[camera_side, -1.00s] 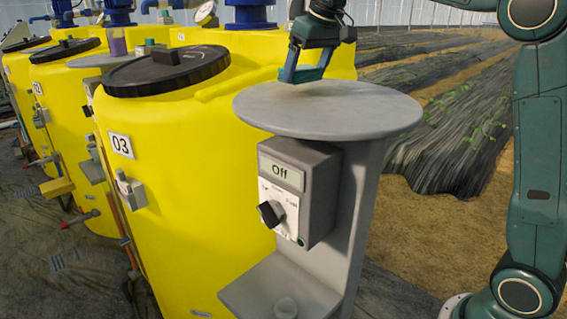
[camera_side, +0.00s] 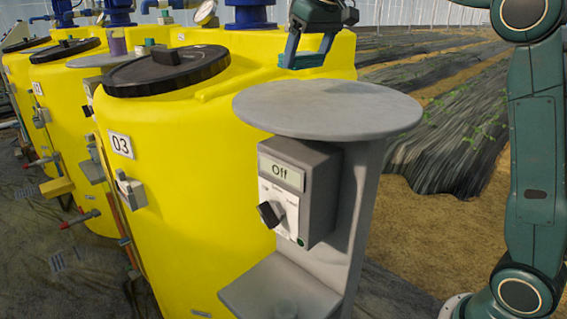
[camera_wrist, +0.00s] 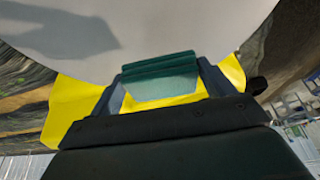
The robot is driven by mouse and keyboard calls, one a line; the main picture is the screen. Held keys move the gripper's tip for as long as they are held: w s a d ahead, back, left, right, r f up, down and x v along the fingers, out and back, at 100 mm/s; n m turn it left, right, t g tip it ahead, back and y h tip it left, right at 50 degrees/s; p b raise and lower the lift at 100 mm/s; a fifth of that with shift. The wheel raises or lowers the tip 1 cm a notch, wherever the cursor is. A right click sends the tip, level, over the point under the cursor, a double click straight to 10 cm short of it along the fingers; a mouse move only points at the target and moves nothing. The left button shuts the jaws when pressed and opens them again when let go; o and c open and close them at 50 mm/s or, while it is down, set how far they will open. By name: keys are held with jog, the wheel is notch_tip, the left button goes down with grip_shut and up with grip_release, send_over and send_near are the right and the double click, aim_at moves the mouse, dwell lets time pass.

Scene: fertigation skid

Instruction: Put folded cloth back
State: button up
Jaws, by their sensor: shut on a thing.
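The folded cloth (camera_side: 302,61) is small and teal-green. It is held between the fingers of my gripper (camera_side: 305,58), above the back part of the round grey tabletop (camera_side: 350,112). A gap shows between the cloth and the tabletop. In the wrist view the folded cloth (camera_wrist: 160,76) spans the fingertips of my gripper (camera_wrist: 158,78), its layered edge toward the grey tabletop (camera_wrist: 180,30). The gripper is shut on the cloth. A shadow lies on the tabletop at the left of the wrist view.
A grey control box (camera_side: 300,190) reading "Off", with a black knob, sits below the tabletop. Yellow tank 03 (camera_side: 190,200) with a black lid (camera_side: 167,70) stands close at left, more yellow tanks beyond. The visible tabletop is bare. A lower grey shelf (camera_side: 280,290) juts out below.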

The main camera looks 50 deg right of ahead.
jog(key=shift+a, duration=0.1)
